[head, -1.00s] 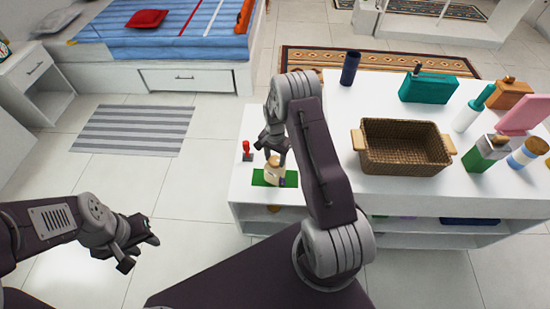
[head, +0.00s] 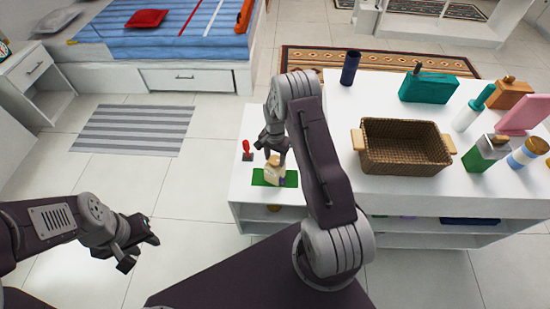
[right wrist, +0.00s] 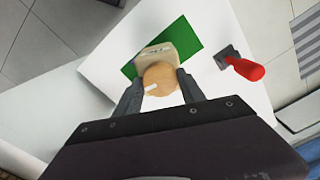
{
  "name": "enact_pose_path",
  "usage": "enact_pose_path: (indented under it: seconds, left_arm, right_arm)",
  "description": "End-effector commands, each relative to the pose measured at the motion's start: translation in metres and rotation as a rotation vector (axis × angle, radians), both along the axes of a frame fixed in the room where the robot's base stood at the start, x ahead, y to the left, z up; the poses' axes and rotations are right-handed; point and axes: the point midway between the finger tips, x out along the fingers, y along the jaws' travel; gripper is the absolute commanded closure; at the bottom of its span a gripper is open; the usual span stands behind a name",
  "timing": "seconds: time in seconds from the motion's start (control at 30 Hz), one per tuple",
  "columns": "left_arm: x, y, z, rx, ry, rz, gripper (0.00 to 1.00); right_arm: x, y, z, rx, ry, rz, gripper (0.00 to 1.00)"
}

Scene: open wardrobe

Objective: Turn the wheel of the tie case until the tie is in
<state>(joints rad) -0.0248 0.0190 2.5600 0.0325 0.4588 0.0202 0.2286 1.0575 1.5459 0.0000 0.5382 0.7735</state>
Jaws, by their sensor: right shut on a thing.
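The tie case (head: 273,174) is a small cream block on a green mat (head: 292,179) at the left end of the white counter. In the right wrist view, the case (right wrist: 152,52) has a round tan wooden wheel (right wrist: 160,76) with a white mark on its rim. My right gripper (right wrist: 160,88) is shut on the wheel, one finger on each side; in the head view it comes down from above (head: 274,152). A small purple-blue piece (head: 282,181) shows at the case's front; I cannot tell whether it is the tie. My left gripper (head: 141,253) is open and empty, over the floor.
A red-handled piece on a dark base (head: 247,149) stands just left of the mat; it also shows in the right wrist view (right wrist: 246,69). A wicker basket (head: 405,166), bottles and boxes stand further right. The floor around my left gripper is clear.

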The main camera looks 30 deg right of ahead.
Motion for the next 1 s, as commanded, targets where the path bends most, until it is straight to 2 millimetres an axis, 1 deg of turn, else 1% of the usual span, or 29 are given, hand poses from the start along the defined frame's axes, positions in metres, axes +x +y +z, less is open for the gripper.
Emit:
enact_pose_path:
  seconds: [0.07,0.1,0.17,0.2,0.47,0.53,0.63,0.8,0.9,1.0]
  left_arm:
    - [0.000,0.000,0.000,0.000,0.000,0.000,0.64]
    - [0.000,0.000,0.000,0.000,0.000,0.000,0.64]
    - [0.000,0.000,0.000,0.000,0.000,0.000,0.64]
    - [0.000,0.000,0.000,0.000,0.000,0.000,0.64]
    - [0.000,0.000,0.000,0.000,0.000,0.000,0.64]
    - [0.000,0.000,0.001,0.000,0.000,0.000,0.64]
    - [0.000,0.000,0.002,0.000,0.000,0.000,0.64]
    - [0.000,0.000,0.004,0.000,0.000,0.000,0.64]
    - [0.000,0.000,0.005,0.000,0.000,0.000,0.64]
    - [0.000,0.000,0.006,0.000,0.000,0.000,0.64]
  right_arm:
    - [0.000,0.000,0.000,0.000,0.000,0.000,0.94]
    - [0.000,0.000,0.000,0.000,0.000,0.000,0.50]
    - [0.000,0.000,0.000,0.000,0.000,0.000,0.34]
    - [0.000,0.000,0.000,0.000,0.000,0.000,0.31]
    - [0.000,0.000,0.000,0.000,0.000,0.000,0.31]
    - [0.001,0.000,0.005,0.000,-0.001,0.000,0.31]
    - [0.001,0.000,0.022,-0.001,-0.004,0.000,0.31]
    - [0.001,0.000,0.061,-0.001,-0.004,0.000,0.31]
    - [0.001,0.000,0.078,-0.001,-0.003,0.000,0.31]
    - [0.000,0.000,0.088,0.000,-0.001,0.000,0.31]
